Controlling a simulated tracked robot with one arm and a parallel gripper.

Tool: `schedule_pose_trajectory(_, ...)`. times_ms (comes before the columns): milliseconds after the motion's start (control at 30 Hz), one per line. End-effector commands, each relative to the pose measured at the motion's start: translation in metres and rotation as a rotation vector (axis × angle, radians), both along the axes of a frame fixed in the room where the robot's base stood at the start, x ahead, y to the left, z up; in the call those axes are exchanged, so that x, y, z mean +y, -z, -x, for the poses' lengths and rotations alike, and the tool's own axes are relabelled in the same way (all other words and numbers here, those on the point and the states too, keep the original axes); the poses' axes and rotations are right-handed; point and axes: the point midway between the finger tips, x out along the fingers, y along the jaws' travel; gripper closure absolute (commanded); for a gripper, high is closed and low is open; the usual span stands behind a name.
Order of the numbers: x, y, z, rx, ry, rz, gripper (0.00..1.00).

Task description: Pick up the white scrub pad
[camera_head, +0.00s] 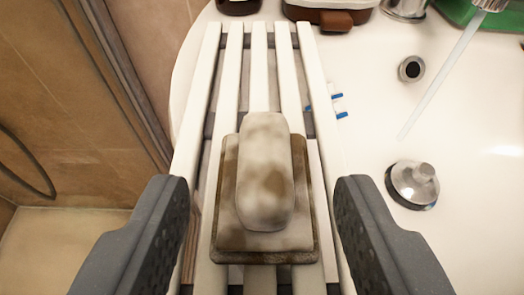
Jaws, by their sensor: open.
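A rounded, oblong whitish block with brown blotches (265,170) lies on a squarish dish (228,235) of similar mottled colour with a brown rim. The block looks like the white scrub pad, though it could be a bar of soap. My gripper (263,190) is open, its dark grey fingers at the left and right of the dish with space between them and the block. The gripper holds nothing. The block's underside is hidden.
The dish rests on a white slatted rack (232,60) beside a white sink or tub surface (440,125). A chrome drain or knob (413,185) is at the right. A reddish-brown dish (325,12) stands at the back. Tan tiled floor lies at the left.

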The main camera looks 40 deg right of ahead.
Motion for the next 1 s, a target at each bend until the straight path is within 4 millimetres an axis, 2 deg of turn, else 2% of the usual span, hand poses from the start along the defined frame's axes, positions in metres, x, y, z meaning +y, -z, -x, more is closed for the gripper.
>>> schedule_pose_trajectory(533,-0.026,0.019,-0.034,0.0,0.002,0.0,0.53)
schedule_pose_trajectory(900,-0.029,0.021,-0.038,0.001,0.002,0.0,0.53)
schedule_pose_trajectory(933,-0.029,0.021,-0.038,0.001,0.002,0.0,0.58)
schedule_pose_trajectory(1000,-0.029,0.021,-0.038,0.001,0.001,0.0,0.78)
